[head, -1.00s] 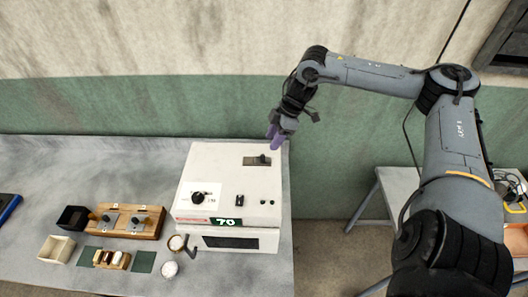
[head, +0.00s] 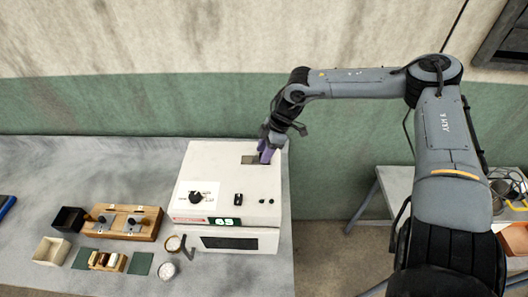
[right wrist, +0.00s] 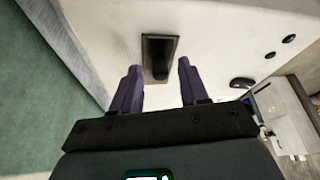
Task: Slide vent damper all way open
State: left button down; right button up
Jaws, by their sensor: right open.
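The vent damper (head: 250,159) is a small dark slider in a slot on top of a white box-shaped machine (head: 212,165), near its back right. It also shows in the right wrist view (right wrist: 160,48), with its dark knob (right wrist: 160,72) between my fingers. My right gripper (head: 266,152) has purple fingers, open, pointing down at the right end of the slot. In the right wrist view the gripper (right wrist: 159,68) has one finger on each side of the knob, with gaps visible. The fingers partly hide the damper in the head view. My left gripper is not in view.
The machine's top also holds a black dial (head: 196,197), a switch (head: 238,199) and small buttons. A green display (head: 225,221) is on its front. A wooden block (head: 123,222), small boxes and white-filled cups stand to the left. The machine is close to the table's right edge.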

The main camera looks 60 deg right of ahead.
jog(key=shift+f, duration=0.15)
grip_shut()
dwell(0.4)
